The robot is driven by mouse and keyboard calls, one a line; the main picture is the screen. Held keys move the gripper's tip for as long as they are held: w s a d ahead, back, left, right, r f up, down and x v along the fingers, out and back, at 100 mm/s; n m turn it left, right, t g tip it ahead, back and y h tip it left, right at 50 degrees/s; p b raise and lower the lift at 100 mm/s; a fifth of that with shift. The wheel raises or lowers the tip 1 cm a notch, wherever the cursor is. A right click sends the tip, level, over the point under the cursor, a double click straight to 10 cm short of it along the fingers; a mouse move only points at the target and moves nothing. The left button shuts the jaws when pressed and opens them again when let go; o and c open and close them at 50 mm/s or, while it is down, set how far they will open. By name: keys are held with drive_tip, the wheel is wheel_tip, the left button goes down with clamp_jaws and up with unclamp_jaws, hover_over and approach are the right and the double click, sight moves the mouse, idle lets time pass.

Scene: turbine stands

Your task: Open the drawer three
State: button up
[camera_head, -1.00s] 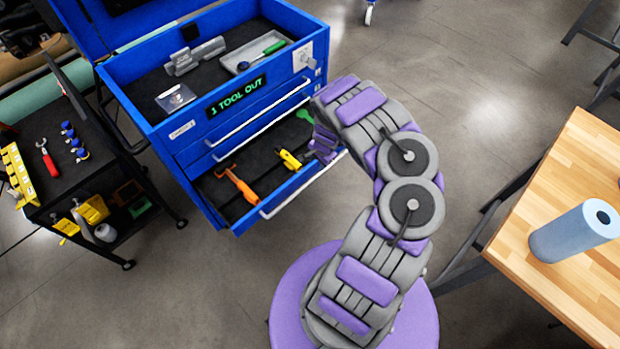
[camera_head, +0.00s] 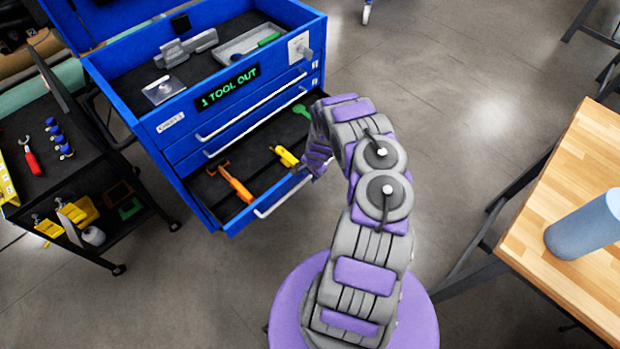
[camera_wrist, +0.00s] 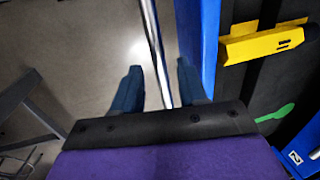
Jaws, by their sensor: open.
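The blue tool chest (camera_head: 160,135) stands at upper left in the head view. Its lowest visible drawer (camera_head: 205,195) is pulled out, with an orange tool (camera_head: 238,186), a yellow tool (camera_head: 286,157) and a green tool (camera_head: 301,110) inside. This drawer's number is not readable. The front above it carries a "2" (camera_wrist: 295,157) in the wrist view. My gripper (camera_wrist: 160,92) is open, its two dark fingers on either side of the drawer's silver handle (camera_wrist: 152,40). Whether they touch the bar is unclear. In the head view my wrist hides the handle's right part.
A black tool cart (camera_head: 95,185) stands at left. A wooden workbench (camera_head: 560,190) with a blue roll (camera_head: 585,228) stands at right. Grey floor (camera_head: 470,90) lies open between chest and bench.

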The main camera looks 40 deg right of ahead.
drive_tip(key=shift+w+d+f, duration=0.15)
drive_tip(key=shift+d+f, duration=0.1)
drive_tip(key=shift+f, duration=0.55)
drive_tip(key=shift+a, duration=0.2)
drive_tip(key=shift+r, duration=0.1)
drive_tip(key=shift+c, duration=0.8)
drive_tip(key=shift+d, duration=0.1)
clamp_jaws()
